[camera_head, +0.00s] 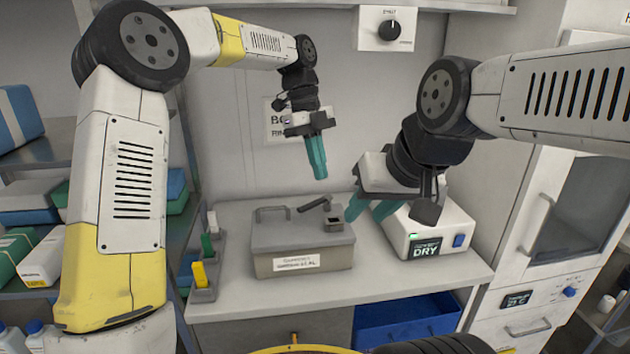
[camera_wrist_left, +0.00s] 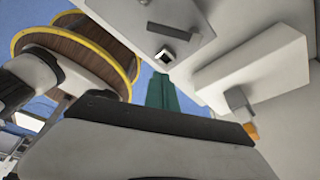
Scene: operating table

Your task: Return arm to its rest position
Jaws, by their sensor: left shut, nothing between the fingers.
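My left gripper (camera_head: 319,172) hangs in the air behind and above the grey lidded box, its teal fingers together and pointing down, with nothing between them. The same teal fingers show in the left wrist view (camera_wrist_left: 164,92), partly hidden by the gripper body. My left arm arches in from the left, well above the counter. My right gripper (camera_head: 370,208) is between the grey box and the white DRY unit. Its teal fingers are spread apart, and no object shows between them.
The grey lidded box (camera_head: 300,243) stands on the counter (camera_head: 370,279), with a small dark opening on top. The white DRY unit (camera_head: 445,229) is to its right. A rack with a yellow piece (camera_head: 199,274) stands left. A blue bin (camera_head: 405,320) sits below.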

